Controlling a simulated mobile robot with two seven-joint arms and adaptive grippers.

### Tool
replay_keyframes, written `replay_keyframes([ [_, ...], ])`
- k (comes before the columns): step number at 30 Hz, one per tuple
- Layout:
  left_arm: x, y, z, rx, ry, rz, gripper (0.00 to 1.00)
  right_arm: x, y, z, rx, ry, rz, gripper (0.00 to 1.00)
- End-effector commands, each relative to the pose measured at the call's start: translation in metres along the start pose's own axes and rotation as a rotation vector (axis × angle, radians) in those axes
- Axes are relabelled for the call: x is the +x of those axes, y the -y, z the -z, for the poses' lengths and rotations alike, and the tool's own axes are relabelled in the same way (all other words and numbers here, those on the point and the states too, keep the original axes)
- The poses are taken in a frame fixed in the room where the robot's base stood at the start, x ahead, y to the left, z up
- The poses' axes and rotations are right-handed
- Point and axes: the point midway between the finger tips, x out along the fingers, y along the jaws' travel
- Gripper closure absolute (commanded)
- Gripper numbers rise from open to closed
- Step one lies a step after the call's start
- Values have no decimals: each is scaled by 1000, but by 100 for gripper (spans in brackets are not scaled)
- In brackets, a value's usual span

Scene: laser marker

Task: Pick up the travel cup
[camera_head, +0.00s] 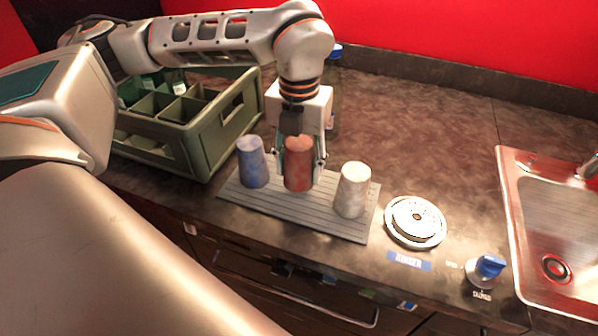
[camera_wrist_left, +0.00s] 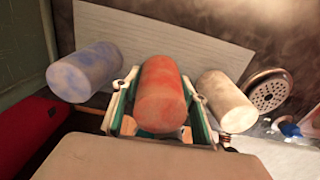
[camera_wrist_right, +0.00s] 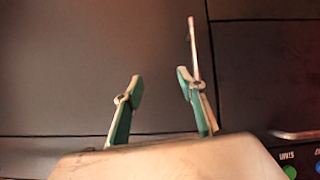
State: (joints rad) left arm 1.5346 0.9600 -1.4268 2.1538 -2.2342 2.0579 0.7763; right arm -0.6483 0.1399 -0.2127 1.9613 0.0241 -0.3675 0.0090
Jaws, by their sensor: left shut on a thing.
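Three cups stand upside down in a row at a grey ribbed mat (camera_head: 284,215): a blue one (camera_head: 253,163), a red one (camera_head: 298,166) and a white one (camera_head: 352,190). My left gripper (camera_head: 300,160) reaches down from above and is shut around the red cup, the middle one. The left wrist view shows the red cup (camera_wrist_left: 161,95) between the two fingers, with the blue cup and the white cup on either side. I cannot tell whether the red cup touches the mat. My right gripper (camera_wrist_right: 158,88) is open and empty in front of dark cabinet fronts.
A green crate (camera_head: 205,130) with dividers and bottles stands left of the mat. A round metal rinser (camera_head: 415,222) and a blue-topped knob (camera_head: 487,268) are to the right, before the steel sink (camera_head: 520,200). A blue-capped bottle stands behind my left gripper. The counter behind the rinser is clear.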

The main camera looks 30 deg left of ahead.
Motion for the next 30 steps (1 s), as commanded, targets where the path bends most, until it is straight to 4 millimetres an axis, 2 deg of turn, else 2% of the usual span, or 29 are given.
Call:
replay_keyframes([
  [12, -103, 1, -1, -1, 8, 3, 82, -3, -1, 7, -1, -4, -1, 60],
  [18, -143, 0, -1, -1, 5, 3, 82, -4, -2, 10, -1, -6, -2, 60],
  [24, -166, 0, 0, 0, 3, 1, 82, -6, -3, 13, -1, -8, -2, 60],
  [30, -174, 0, 0, 0, 2, 1, 82, -6, -3, 14, -2, -8, -3, 60],
])
